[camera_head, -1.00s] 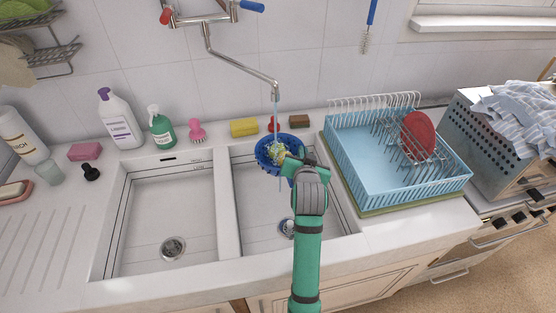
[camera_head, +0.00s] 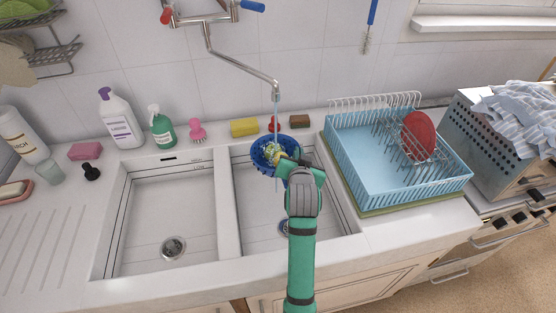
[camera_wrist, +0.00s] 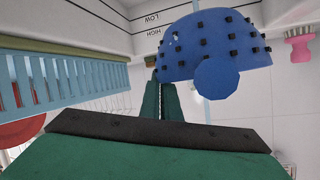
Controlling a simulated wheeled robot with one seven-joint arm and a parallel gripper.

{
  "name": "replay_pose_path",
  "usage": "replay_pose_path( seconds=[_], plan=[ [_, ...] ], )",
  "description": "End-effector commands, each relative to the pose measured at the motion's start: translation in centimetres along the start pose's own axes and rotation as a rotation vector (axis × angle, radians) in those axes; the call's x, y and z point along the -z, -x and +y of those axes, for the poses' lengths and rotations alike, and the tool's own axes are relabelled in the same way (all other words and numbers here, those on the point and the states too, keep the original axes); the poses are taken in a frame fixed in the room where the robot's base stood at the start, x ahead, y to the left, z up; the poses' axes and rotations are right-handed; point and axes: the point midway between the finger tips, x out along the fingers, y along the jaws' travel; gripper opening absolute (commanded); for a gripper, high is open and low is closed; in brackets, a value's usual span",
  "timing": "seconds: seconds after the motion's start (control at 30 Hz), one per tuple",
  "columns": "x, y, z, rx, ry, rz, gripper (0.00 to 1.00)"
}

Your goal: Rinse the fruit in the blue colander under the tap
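The blue colander (camera_head: 262,165) hangs over the right basin (camera_head: 248,215), below the tap (camera_head: 275,92). Pale yellow-green fruit (camera_head: 270,150) shows inside it; single pieces are too small to tell apart. A thin stream of water (camera_head: 277,115) runs from the spout down to the colander, and a faint streak shows below it. My gripper (camera_head: 289,160) is at the colander's right side. In the wrist view the gripper fingers (camera_wrist: 160,98) are close together at the rim of the colander (camera_wrist: 195,50), shut on it. The wrist view shows its underside with a round foot.
A blue dish rack (camera_head: 350,180) with a red plate (camera_head: 418,135) stands right of the basin. A yellow sponge (camera_head: 244,127), pink brush (camera_head: 197,132), green bottle (camera_head: 162,130) and white bottle (camera_head: 120,120) line the back ledge. The left basin (camera_head: 165,215) is empty.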

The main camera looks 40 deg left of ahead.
Motion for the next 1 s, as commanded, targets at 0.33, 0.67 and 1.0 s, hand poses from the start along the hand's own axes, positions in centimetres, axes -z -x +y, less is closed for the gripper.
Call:
replay_pose_path(
  seconds=[0.33, 0.67, 1.0],
  plan=[
    [-1.0, 2.1, -0.6, 0.001, -0.001, 0.001, 0.0],
    [-1.9, 4.1, -1.1, 0.001, 0.0, 0.002, 0.0],
    [-2.9, 5.9, -1.6, 0.001, -0.001, 0.0, 0.0]
  ],
)
